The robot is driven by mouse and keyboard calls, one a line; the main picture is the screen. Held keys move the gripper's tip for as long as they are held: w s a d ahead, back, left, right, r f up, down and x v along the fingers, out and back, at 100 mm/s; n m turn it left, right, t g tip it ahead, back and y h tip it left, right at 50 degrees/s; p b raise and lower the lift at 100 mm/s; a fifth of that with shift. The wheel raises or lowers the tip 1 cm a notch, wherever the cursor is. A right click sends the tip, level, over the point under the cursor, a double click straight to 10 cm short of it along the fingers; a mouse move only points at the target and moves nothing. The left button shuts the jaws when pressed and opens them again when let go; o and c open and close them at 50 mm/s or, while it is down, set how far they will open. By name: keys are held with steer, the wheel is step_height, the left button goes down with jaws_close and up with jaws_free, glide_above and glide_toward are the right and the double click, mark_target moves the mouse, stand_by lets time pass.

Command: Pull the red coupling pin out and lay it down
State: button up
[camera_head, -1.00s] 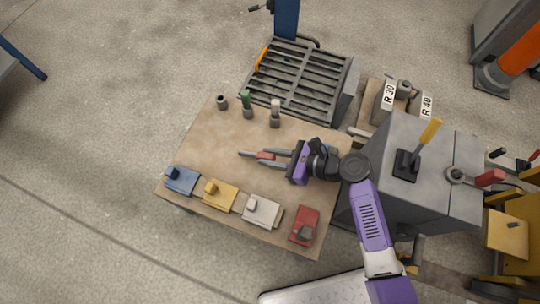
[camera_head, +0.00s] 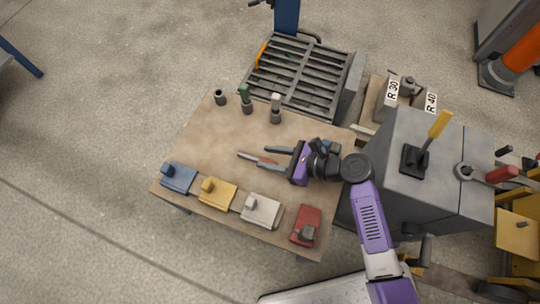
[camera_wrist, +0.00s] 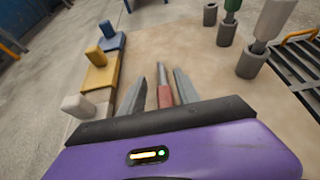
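The red coupling pin (camera_head: 266,161), with a red grip and a grey shank, appears to lie flat on the brown table top (camera_head: 205,147). In the wrist view the pin (camera_wrist: 165,97) points away from me between my two fingers, nearer the right one. My gripper (camera_head: 272,157) is open around it, with a gap on the left side; contact on the right side is hard to tell. A green pin (camera_head: 244,92) and a white pin (camera_head: 275,101) stand upright in grey sockets at the table's back. A third grey socket (camera_head: 220,97) beside them stands empty.
Blue (camera_head: 178,178), yellow (camera_head: 217,194), white (camera_head: 261,210) and red (camera_head: 306,225) blocks line the table's front edge. A slatted grate (camera_head: 297,75) lies behind the table. A grey cabinet (camera_head: 440,175) with levers stands at right. The table's left middle is clear.

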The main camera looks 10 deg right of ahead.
steer(key=shift+o, duration=0.4)
step_height(320, 180, up, 20)
steer(key=p, duration=0.9)
steer(key=shift+p, duration=0.3)
